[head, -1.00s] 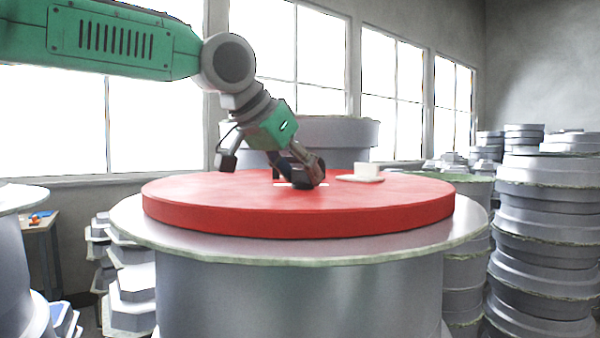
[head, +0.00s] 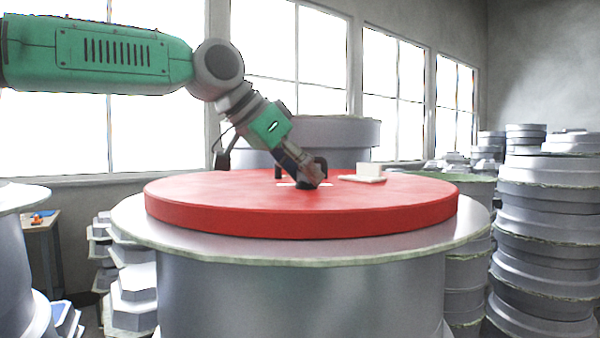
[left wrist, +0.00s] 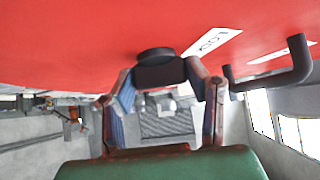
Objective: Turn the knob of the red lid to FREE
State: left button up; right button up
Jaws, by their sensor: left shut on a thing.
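The red lid (head: 300,215) lies flat on a large grey round mould (head: 300,295). My left gripper (head: 312,178) reaches down at a slant to the middle of the lid. It is shut on the dark knob (left wrist: 158,62), with one finger at each side of it in the left wrist view (left wrist: 160,82). A white label (left wrist: 212,42) with dark lettering, upside down and hard to read, lies beside the knob. A black bar handle (left wrist: 285,68) stands to the right there. The knob's pointer direction cannot be made out. My right gripper is not in view.
A small off-white block (head: 368,170) sits on the lid right of my gripper. Another large mould (head: 335,130) stands behind. Stacked grey moulds (head: 545,240) rise at the right, others (head: 130,280) at the left. The lid's front part is clear.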

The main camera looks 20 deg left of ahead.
pick_arm(q)
jog(key=m+g+h, duration=0.1)
jog(key=m+g, duration=0.1)
jog(key=m, duration=0.1)
jog(key=shift+w+m+h, duration=0.25)
jog(key=shift+m+h, duration=0.05)
jog(key=shift+h, duration=0.1)
jog(key=m+g+h, duration=0.1)
jog(key=m+g, duration=0.1)
jog(key=m, duration=0.1)
jog(key=shift+d+f+m+g, duration=0.1)
jog(key=shift+m+g, duration=0.2)
jog(key=shift+g, duration=0.1)
jog(key=m+g, duration=0.3)
jog(key=m, duration=0.1)
jog(key=shift+d, duration=0.1)
jog(key=shift+m+g, duration=0.7)
jog(key=shift+m, duration=0.2)
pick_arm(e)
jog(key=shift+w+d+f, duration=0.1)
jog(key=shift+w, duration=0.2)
pick_arm(q)
jog(key=o, duration=1.2)
jog(key=shift+c, duration=0.2)
jog(key=shift+s, duration=0.1)
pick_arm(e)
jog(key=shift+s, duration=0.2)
